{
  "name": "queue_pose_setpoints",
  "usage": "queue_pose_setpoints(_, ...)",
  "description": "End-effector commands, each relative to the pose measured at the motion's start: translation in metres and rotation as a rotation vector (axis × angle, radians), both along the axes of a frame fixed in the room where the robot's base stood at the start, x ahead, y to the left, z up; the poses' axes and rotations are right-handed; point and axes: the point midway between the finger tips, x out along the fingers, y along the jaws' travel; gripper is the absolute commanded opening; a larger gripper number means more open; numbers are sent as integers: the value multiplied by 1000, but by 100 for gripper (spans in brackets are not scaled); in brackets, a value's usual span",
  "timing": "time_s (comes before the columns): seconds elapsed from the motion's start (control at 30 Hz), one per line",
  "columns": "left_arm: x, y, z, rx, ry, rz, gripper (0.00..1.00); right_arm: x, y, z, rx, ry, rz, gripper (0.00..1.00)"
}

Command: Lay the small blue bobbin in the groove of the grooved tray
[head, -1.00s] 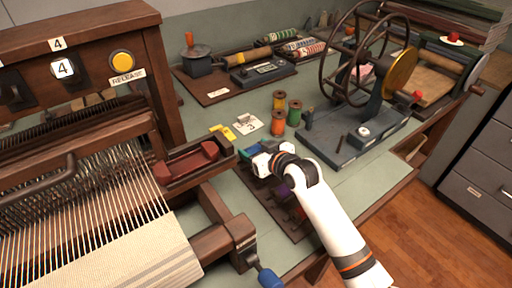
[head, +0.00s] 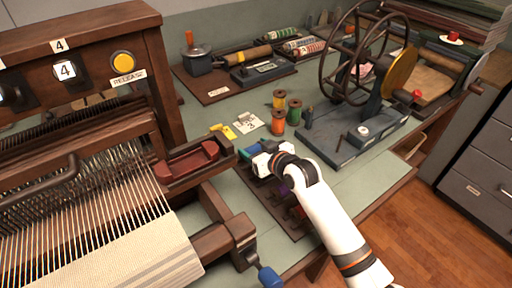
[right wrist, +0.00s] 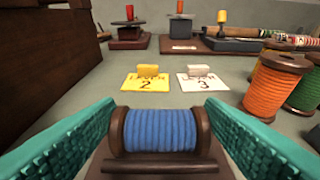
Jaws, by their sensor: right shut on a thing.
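My right gripper (head: 262,150) is over the near middle of the bench, at the far end of a dark wooden board (head: 288,226). In the right wrist view, its teal fingers are shut on the small blue bobbin (right wrist: 160,130), one at each brown end flange. The bobbin lies level and crosswise. A dark brown bar (right wrist: 152,165) runs in front of it, with brown wood below. I take this wood to be the grooved tray; its groove is hidden, and I cannot tell whether the bobbin touches it. My left gripper is not in view.
Yellow card 2 (right wrist: 146,83) and white card 3 (right wrist: 202,83) stand beyond the bobbin. Orange (head: 278,121), green (head: 294,112) and yellow spools stand near the winder base (head: 350,140). The loom with a red shuttle (head: 188,160) is at left.

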Motion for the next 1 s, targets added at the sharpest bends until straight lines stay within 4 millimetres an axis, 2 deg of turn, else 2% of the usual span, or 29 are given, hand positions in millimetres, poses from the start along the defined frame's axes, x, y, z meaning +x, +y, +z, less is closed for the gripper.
queue_pose_setpoints(0.4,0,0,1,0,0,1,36,0,0,-3,0,0,0,41)
queue_pose_setpoints(0.43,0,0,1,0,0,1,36,0,0,-3,0,0,0,68)
queue_pose_setpoints(0.57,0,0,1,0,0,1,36,0,0,-3,0,0,0,89)
queue_pose_setpoints(0.87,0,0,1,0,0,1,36,-1,-1,-3,0,0,0,89)
queue_pose_setpoints(1.0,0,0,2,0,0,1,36,-10,-7,1,1,1,0,89)
